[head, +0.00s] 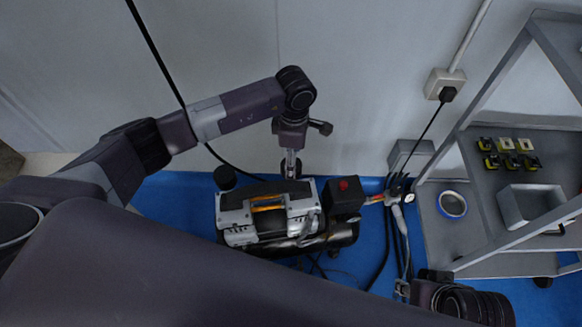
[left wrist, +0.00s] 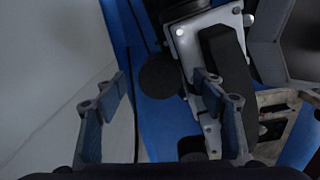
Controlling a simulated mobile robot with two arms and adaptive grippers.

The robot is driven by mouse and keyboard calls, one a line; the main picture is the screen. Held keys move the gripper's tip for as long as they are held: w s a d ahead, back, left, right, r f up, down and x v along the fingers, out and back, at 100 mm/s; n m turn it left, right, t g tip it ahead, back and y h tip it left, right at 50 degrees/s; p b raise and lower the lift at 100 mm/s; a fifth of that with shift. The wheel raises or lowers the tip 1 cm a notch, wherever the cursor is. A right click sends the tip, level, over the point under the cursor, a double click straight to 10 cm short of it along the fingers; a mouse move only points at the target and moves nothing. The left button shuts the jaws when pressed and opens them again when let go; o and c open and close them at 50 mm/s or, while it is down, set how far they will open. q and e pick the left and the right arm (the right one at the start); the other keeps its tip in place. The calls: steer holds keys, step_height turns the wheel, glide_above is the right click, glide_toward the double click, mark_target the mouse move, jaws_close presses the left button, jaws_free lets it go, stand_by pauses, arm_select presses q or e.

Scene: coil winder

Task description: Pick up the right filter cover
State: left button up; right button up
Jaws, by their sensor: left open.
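The right filter cover, a dark round cap, shows in the left wrist view (left wrist: 160,77) beside the silver and black machine (left wrist: 188,36). In the head view the machine (head: 237,218) lies on the blue floor, and the cap (head: 283,168) is partly hidden by my left gripper (head: 291,163). In the left wrist view my left gripper (left wrist: 165,103) is open, its fingers apart, with the cap ahead of the gap and nothing held. Another dark round cap (head: 226,177) stands by the machine's left end. My right arm shows at the lower right; its fingers are unclear.
A grey shelf rack (head: 440,240) with a blue tape roll (head: 452,204) and several yellow parts (head: 508,153) stands at the right. A wall socket (head: 444,84) carries a black cable. Hoses lie right of the machine. The pale wall (head: 365,90) is close behind the left gripper.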

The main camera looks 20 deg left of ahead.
arm_select(q)
steer(key=shift+f, duration=0.95)
steer(key=c, duration=1.2)
steer(key=shift+o, duration=0.2)
steer(key=shift+r, duration=0.1)
